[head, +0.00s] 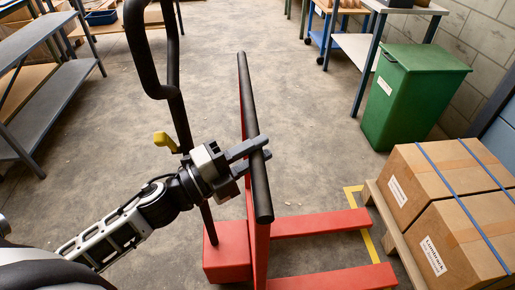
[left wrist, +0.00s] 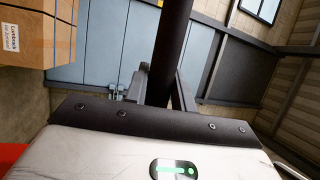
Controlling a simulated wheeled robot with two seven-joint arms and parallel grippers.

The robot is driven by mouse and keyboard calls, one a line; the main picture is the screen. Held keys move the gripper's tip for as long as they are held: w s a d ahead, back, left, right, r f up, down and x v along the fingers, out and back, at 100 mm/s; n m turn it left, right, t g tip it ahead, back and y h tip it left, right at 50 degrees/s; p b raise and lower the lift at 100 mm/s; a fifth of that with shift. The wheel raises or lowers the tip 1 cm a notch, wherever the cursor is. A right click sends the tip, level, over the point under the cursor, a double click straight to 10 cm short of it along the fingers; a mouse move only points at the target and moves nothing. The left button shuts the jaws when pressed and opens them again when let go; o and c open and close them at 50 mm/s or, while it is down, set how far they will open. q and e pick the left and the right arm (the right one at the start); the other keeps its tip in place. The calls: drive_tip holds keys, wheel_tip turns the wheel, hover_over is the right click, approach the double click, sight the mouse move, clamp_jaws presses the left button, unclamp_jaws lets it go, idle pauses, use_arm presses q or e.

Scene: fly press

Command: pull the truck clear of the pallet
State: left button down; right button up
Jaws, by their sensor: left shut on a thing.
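The red pallet truck (head: 228,250) stands on the floor at the bottom middle of the head view. It has a tall black-topped rail (head: 262,195), a black looped tiller and two red forks (head: 325,222) pointing right. My left gripper (head: 258,150) is shut around the dark bar of the rail; the bar also shows between the fingers in the left wrist view (left wrist: 176,45). The wooden pallet (head: 392,225) carries strapped cardboard boxes (head: 450,205) at the right. The fork tips show just left of the pallet's edge, with a narrow gap. My right gripper is not in view.
Yellow floor marking (head: 372,248) runs by the fork tips. A green bin (head: 412,100) stands at the back right near a workbench. A grey shelf unit (head: 50,100) stands at the left. The concrete floor between them is mostly clear.

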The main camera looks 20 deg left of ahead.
use_arm(q)
drive_tip(key=shift+w+a+r, duration=0.1)
drive_tip(key=shift+r, duration=0.4)
drive_tip(key=c, duration=1.2)
unclamp_jaws()
drive_tip(key=shift+o, duration=0.2)
drive_tip(key=shift+a+f, duration=0.1)
drive_tip(key=shift+f, duration=0.05)
drive_tip(key=shift+f, duration=0.15)
drive_tip(key=b+v, duration=0.3)
drive_tip(key=v, duration=1.3)
